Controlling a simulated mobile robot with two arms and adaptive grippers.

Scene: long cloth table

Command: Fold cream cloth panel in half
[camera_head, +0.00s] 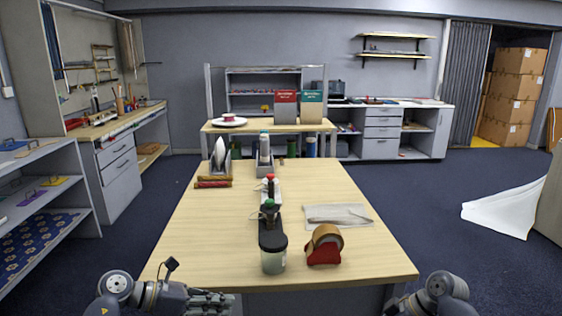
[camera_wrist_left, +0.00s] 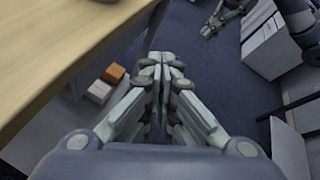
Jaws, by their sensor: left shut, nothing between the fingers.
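The cream cloth panel (camera_head: 345,216) lies on the wooden table (camera_head: 200,250), right of centre, behind the tape dispenser. It looks mostly flat, with a faint line or crease across it; I cannot tell how many layers it has. My left gripper (camera_head: 230,302) is at the near edge of the table at lower left, well away from the cloth. In the left wrist view its fingers (camera_wrist_left: 160,65) are together with nothing between them, beside the table edge. My right gripper (camera_wrist_left: 207,30) shows small at the top of the left wrist view; its opening is unclear.
A red tape dispenser (camera_head: 323,252) with brown tape and a dark-lidded jar (camera_head: 272,245) stand in front of the cloth. The table's left side and right front are clear.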

